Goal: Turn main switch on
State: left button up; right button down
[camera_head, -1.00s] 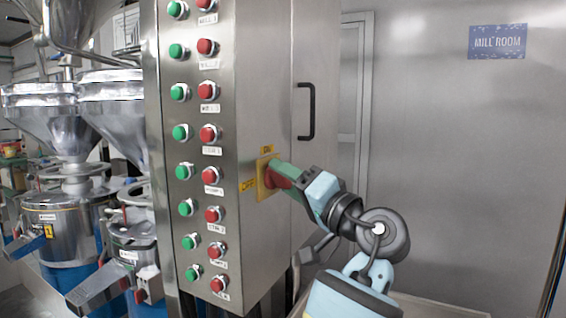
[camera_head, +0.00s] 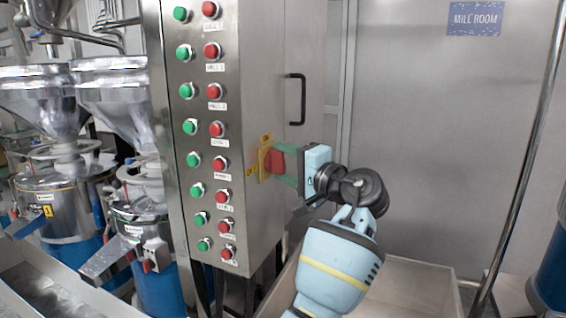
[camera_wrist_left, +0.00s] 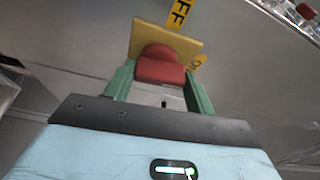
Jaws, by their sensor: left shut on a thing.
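The main switch is a red knob (camera_head: 276,161) on a yellow plate (camera_head: 264,160), on the right side of the steel control cabinet (camera_head: 248,90). A yellow ON label (camera_head: 266,137) sits above it and an OFF label (camera_head: 252,169) to its left. My left gripper (camera_head: 286,166) points at the plate with its green fingers on either side of the knob, shut on it. In the left wrist view the red knob (camera_wrist_left: 160,72) is between the two fingers (camera_wrist_left: 160,86), in front of the yellow plate (camera_wrist_left: 188,46). My right gripper is not in view.
The cabinet front carries rows of green buttons (camera_head: 190,127) and red buttons (camera_head: 216,129). A black door handle (camera_head: 297,100) is above my gripper. Steel hoppers (camera_head: 113,95) stand at left. A blank wall with a MILL ROOM sign (camera_head: 475,18) is at right.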

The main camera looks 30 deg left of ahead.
pick_arm(q)
jog(key=shift+r, duration=0.1)
jog(key=o, duration=1)
